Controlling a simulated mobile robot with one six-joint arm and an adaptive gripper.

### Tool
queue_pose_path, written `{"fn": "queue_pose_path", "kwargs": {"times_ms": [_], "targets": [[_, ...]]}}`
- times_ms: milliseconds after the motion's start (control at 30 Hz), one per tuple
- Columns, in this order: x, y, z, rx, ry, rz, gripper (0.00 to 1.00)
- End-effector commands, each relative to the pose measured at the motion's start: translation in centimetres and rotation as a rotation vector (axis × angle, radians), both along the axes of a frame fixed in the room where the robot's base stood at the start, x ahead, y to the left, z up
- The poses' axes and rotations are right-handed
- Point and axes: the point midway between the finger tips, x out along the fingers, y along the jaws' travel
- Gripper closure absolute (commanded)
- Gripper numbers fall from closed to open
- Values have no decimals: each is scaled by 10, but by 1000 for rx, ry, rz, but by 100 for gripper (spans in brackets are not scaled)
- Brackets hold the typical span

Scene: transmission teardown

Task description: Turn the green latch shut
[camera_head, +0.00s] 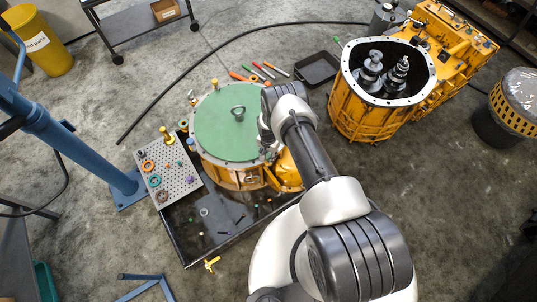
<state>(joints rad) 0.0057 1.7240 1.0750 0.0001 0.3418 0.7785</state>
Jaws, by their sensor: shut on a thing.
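My gripper (265,143) is at the right edge of a round green cover (215,130) on an orange housing (233,176). It is mostly hidden behind my wrist. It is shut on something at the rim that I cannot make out. No green latch can be made out for sure; a small green piece (337,40) shows by the open orange housing (350,112) at the upper right, too small to identify.
A ring bolt (238,112) stands on the cover. A perforated board (180,182) with coloured rings lies left of it, on a dark tray (195,245) with small parts. Tools (262,70) and a black bin (318,69) lie behind. A black cable (190,75) crosses the floor.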

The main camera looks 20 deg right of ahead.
Motion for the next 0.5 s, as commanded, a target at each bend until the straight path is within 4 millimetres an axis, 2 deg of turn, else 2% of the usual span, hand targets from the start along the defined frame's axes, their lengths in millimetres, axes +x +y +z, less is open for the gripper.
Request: {"fn": "queue_pose_path", "kwargs": {"times_ms": [267, 500], "targets": [[0, 0, 0, 0, 1, -1, 97], [0, 0, -1, 0, 1, 18, 97]]}}
